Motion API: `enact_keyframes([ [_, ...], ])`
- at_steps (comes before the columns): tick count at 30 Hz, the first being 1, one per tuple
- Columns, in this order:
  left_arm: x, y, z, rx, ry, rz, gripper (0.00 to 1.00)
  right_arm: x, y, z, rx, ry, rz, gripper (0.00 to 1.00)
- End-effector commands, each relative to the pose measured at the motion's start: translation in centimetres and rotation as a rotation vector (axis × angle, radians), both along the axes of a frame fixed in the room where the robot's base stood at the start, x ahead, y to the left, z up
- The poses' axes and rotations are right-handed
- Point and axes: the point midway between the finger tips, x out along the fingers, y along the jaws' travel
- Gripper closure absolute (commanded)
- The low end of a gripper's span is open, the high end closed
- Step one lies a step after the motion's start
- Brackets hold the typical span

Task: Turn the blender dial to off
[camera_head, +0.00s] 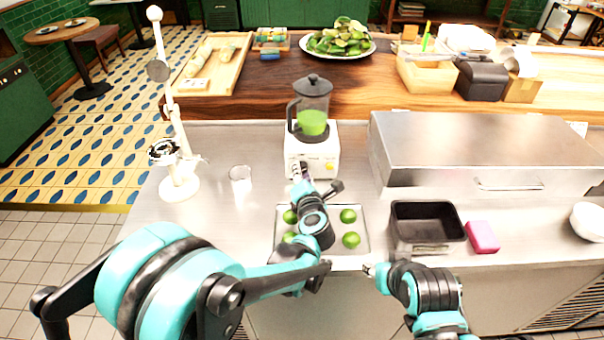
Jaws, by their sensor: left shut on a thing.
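The blender stands on the steel counter, with a white base (325,150) and a dark-lidded jar (312,100) holding green liquid. A small yellow spot (329,167) shows on the base's front. My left gripper (300,172) reaches up to the left part of the base's front and is shut on the blender dial, which it hides. The dial's setting cannot be seen. My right gripper (372,269) is low at the counter's front edge, away from the blender. Its fingers are too small to judge.
A tray with several limes (348,215) lies under my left arm. A glass (240,178) and white stand (179,180) are to the left. A black bin (428,222), pink sponge (482,237) and steel box (470,140) are to the right.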

Motion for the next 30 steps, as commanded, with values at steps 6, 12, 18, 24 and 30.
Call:
enact_keyframes([
  [6, -0.01, 0.02, 0.04, -0.069, -0.001, -0.001, 0.99, 0.0, 0.0, 0.1, 0.0, 0.0, 0.0, 0.6],
  [12, 0.01, 0.18, 0.04, -0.209, 0.0, 0.0, 0.99, 0.0, 0.0, 0.22, 0.0, 0.0, 0.0, 0.6],
  [18, -0.01, 0.3, 0.01, -0.394, 0.0, 0.0, 0.99, 0.0, 0.0, 0.22, 0.0, 0.0, 0.0, 0.6],
  [24, 0.03, 0.36, -0.06, -0.584, -0.001, 0.0, 0.99, 0.0, 0.0, 0.04, 0.0, 0.0, 0.0, 0.6],
  [30, 0.02, 0.43, -0.11, -0.758, -0.001, 0.0, 0.99, -0.01, 0.0, -0.3, 0.0, 0.0, 0.0, 0.6],
])
